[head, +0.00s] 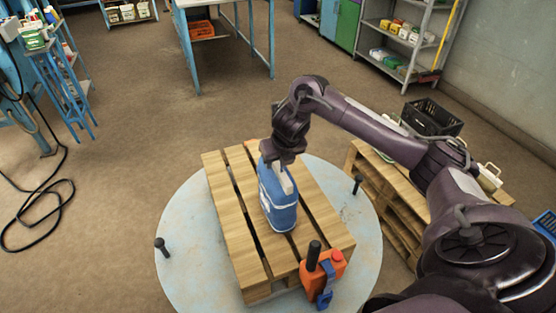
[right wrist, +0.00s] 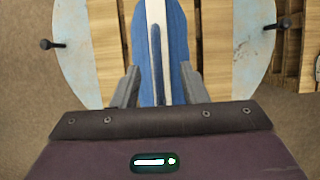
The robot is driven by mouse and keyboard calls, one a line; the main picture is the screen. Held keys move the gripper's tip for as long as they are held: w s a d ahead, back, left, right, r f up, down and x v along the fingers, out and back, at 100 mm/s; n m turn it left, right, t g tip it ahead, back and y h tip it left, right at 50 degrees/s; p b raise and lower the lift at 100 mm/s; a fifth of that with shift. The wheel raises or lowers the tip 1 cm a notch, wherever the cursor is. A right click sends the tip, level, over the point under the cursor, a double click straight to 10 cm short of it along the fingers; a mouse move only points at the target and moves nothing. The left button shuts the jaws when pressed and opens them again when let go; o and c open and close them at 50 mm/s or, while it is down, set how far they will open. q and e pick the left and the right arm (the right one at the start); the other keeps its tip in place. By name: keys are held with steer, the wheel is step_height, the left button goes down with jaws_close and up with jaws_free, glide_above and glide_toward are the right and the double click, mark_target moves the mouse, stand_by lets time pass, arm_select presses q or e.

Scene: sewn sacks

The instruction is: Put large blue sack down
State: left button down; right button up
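The large blue sack (head: 279,204) has a white label and a pale strip. It stands upright over the slatted wooden pallet (head: 226,211), near its middle; I cannot tell whether its base bears fully on the slats. My right gripper (head: 284,160) is at the sack's top, pointing down. In the right wrist view the sack (right wrist: 174,45) fills the space between the two fingers of the gripper (right wrist: 160,85), which lie against its sides. The lower sack is hidden there. My left gripper is not in view.
The pallet lies on a round pale turntable (head: 190,268) with black pegs. Another pallet (head: 388,195) and a black crate (head: 431,118) are to the right. Floor at the left is mostly open, with a black cable.

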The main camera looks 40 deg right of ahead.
steer(key=p+v, duration=0.5)
steer(key=v, duration=0.6)
steer(key=shift+s+r+p, duration=0.2)
steer(key=shift+s+p, duration=0.05)
steer(key=shift+p, duration=0.15)
steer(key=shift+a, duration=0.1)
